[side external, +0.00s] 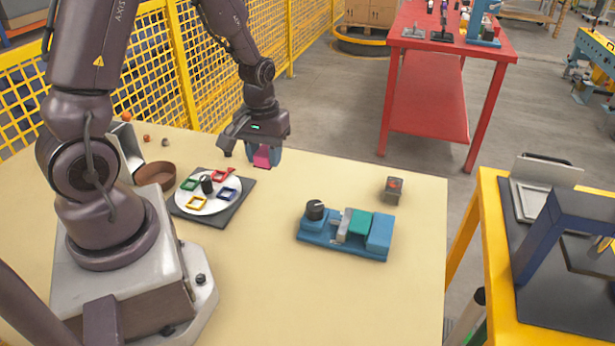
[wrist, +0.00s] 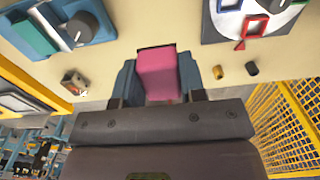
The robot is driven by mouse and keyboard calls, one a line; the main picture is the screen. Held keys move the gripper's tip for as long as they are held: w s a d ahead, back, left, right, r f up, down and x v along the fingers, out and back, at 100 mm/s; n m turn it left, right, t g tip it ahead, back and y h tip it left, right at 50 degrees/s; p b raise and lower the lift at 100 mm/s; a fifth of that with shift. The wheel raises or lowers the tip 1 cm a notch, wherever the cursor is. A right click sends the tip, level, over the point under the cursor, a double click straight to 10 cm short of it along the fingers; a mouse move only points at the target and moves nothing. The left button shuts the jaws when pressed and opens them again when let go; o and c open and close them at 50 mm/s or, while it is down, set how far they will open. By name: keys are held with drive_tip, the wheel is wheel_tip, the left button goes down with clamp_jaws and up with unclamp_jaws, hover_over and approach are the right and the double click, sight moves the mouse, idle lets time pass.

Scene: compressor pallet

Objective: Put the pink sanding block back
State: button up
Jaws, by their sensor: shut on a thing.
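The pink sanding block (side external: 262,160) is between the two blue-grey fingers of my gripper (side external: 264,154), near the table's far edge. In the wrist view my gripper (wrist: 157,84) is shut on the pink block (wrist: 157,72), with one finger at each side. The block looks close to the tabletop; I cannot tell whether it touches. A white round plate (side external: 208,206) with red, green, yellow and blue square frames lies on a dark grey mat (side external: 238,208), to the left of the gripper and nearer the camera.
A blue fixture (side external: 315,241) with a black knob and a green block stands at the table's right. A small grey box with a red top (side external: 394,188) is behind it. A brown bowl (side external: 156,174) is at left. The tabletop between mat and fixture is clear.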

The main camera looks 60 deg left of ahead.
drive_tip(key=w+a+f, duration=0.3)
drive_tip(key=w+f, duration=0.1)
drive_tip(key=w, duration=0.4)
hover_over(307, 180)
drive_tip(key=f, duration=0.4)
drive_tip(key=shift+s+d+f, duration=0.25)
drive_tip(key=shift+s+f, duration=0.1)
drive_tip(key=shift+s, duration=0.05)
drive_tip(key=shift+w+f, duration=0.15)
drive_tip(key=shift+f, duration=0.05)
drive_tip(key=shift+w+a+f, duration=0.1)
drive_tip(key=shift+w+f, duration=0.05)
drive_tip(key=shift+f, duration=0.75)
drive_tip(key=shift+w+a+f, duration=0.1)
drive_tip(key=shift+f, duration=0.8)
drive_tip(key=shift+f, duration=0.1)
drive_tip(key=o, duration=0.9)
